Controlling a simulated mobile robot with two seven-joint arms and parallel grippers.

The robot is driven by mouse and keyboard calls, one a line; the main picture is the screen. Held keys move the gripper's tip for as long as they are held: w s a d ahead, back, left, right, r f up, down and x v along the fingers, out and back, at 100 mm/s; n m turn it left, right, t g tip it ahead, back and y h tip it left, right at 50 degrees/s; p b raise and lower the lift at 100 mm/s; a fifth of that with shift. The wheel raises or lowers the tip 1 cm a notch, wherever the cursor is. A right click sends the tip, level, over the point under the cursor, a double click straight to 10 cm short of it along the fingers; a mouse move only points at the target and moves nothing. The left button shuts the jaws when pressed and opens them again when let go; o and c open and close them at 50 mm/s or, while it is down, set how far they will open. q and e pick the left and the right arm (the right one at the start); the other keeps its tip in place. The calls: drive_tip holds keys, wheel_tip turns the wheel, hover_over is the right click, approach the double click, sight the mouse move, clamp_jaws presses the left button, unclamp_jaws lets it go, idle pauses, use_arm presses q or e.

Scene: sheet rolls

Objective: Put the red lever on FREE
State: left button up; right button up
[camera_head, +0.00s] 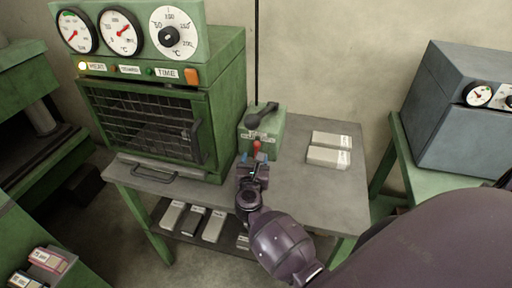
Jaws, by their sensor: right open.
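The red lever (257,147) is small and sits low on the front of a green box (277,135) at the back of the grey table. A pale label strip is on the box, too small to read, so I cannot tell the lever's setting. My right gripper (253,160) is open, just in front of and below the red lever. I cannot tell whether its fingers touch the lever; they hide its lower end. My left gripper is not in view.
A dark handle (262,115) tops the green box, with a thin black pole behind. A green oven (155,115) stands close on the left. Two pale blocks (329,157) lie to the right on the grey table (300,195). Several packs lie on the shelf below.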

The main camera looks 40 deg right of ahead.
sight(256, 147)
drive_tip(key=shift+x, duration=3.05)
drive_tip(key=shift+c, duration=0.5)
clamp_jaws()
